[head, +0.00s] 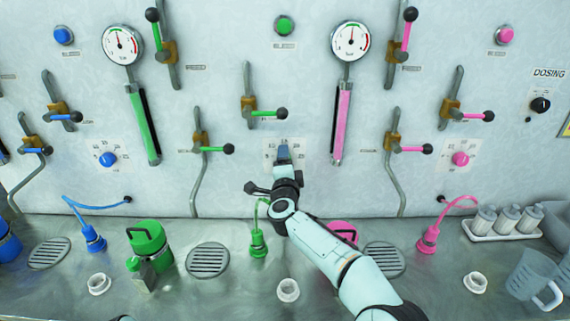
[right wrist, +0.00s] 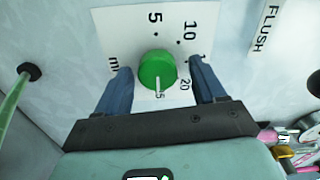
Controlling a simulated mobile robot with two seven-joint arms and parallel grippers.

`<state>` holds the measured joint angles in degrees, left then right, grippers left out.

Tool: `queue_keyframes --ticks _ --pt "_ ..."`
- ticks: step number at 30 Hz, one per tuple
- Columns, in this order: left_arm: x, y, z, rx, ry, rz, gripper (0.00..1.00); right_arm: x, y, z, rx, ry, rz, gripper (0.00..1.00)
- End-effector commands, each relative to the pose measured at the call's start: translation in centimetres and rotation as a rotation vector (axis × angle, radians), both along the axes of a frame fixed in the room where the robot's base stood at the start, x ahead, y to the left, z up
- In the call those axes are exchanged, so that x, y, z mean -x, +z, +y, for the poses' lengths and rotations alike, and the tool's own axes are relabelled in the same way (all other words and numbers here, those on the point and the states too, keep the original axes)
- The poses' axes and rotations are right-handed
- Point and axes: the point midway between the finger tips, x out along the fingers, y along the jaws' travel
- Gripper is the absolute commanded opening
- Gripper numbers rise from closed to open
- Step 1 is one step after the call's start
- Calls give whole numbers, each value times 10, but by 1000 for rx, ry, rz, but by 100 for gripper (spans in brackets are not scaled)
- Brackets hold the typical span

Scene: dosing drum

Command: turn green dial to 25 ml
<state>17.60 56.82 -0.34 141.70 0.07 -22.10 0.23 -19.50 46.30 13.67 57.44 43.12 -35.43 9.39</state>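The green dial (right wrist: 157,68) is on a white scale plate (right wrist: 143,28) on the wall. Its white pointer line points down in the right wrist view, at a partly covered number that looks like 25. The marks 5, 10 and 20 are readable. My right gripper (right wrist: 160,76) is open, with one blue finger on each side of the dial and a visible gap to both. In the head view my right gripper (head: 283,154) is at the wall and hides the green dial.
A blue dial (head: 108,159) and a pink dial (head: 460,159) sit left and right on the wall. A green lever (head: 264,113) is above my gripper. A green canister (head: 149,241), a green hose connector (head: 258,243) and a white cup (head: 288,290) stand on the counter below.

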Motion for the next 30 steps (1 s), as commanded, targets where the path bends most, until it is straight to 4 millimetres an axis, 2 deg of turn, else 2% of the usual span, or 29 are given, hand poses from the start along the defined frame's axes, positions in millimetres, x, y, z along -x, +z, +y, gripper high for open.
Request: queue_keyframes --ticks 7,11,21,30 --pt "1 -2 0 0 0 1 0 2 -2 1 2 2 2 70" --pt "3 -9 0 0 0 4 0 12 -3 1 2 3 2 70" --pt "12 -36 0 0 0 15 0 74 -3 1 2 4 2 70" --pt "13 -47 0 0 1 13 0 122 -2 1 1 2 1 70"
